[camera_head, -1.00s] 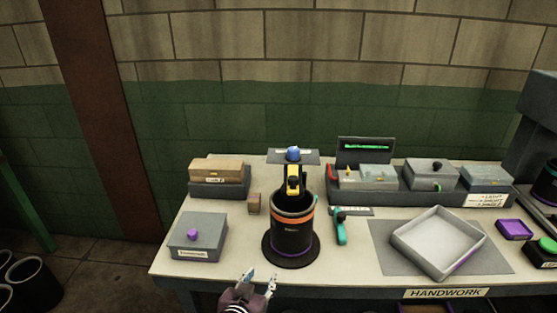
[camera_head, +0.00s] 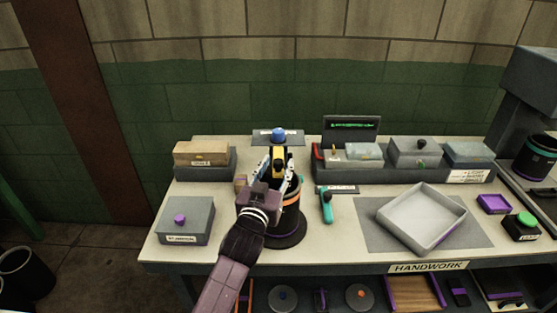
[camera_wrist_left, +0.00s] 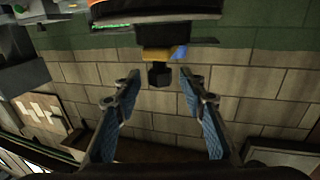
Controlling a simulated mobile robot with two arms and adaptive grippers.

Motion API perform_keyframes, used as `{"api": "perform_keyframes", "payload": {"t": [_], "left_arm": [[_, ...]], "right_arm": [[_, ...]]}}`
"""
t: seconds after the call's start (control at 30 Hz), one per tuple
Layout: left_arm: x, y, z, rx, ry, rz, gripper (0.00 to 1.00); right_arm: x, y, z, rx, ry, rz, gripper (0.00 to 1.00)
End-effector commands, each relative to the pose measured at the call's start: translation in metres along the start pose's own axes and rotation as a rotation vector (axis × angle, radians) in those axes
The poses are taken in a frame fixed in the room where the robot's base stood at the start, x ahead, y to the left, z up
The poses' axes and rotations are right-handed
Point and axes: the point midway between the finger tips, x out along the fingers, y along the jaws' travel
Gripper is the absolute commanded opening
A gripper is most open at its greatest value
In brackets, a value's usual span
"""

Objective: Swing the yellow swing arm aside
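The yellow swing arm (camera_head: 278,155) stands above the black cylinder (camera_head: 290,221), which has an orange band and a dark round base. In the left wrist view the yellow arm (camera_wrist_left: 155,54) shows only in part, with a black knob (camera_wrist_left: 160,76) at its end. My left gripper (camera_head: 277,166) is in front of and above the cylinder, hiding much of it. Its two blue-padded fingers (camera_wrist_left: 162,92) are open on either side of the knob, with a visible gap to each. Contact cannot be seen. My right gripper is not in view.
A grey box with a purple knob (camera_head: 187,221) stands at the left. A teal-handled tool (camera_head: 326,205) lies right of the cylinder. A pale tray (camera_head: 389,216) rests on a grey mat further right. A blue knob (camera_head: 278,134) is behind the swing arm.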

Motion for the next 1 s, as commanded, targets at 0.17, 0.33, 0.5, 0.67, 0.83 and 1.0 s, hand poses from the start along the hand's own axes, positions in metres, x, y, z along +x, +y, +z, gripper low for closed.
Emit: {"api": "perform_keyframes", "payload": {"t": [0.17,0.33,0.5,0.67,0.83,1.0], "left_arm": [[0.016,-0.001,-0.001,-0.001,0.000,-0.001,0.38],[0.022,0.000,0.000,-0.001,-0.001,-0.001,0.38],[0.022,-0.001,0.000,-0.001,-0.001,-0.001,0.38],[0.022,-0.001,0.001,-0.001,-0.001,-0.001,0.28],[0.022,-0.001,0.001,0.000,-0.001,-0.001,0.10],[0.022,-0.001,0.001,0.000,-0.001,-0.001,0.00]], "right_arm": [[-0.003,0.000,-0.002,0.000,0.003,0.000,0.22],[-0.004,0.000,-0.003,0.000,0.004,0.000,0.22],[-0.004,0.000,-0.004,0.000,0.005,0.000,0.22],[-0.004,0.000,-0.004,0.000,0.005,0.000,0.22],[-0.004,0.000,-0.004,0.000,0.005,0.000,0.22],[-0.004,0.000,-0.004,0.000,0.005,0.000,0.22]]}}
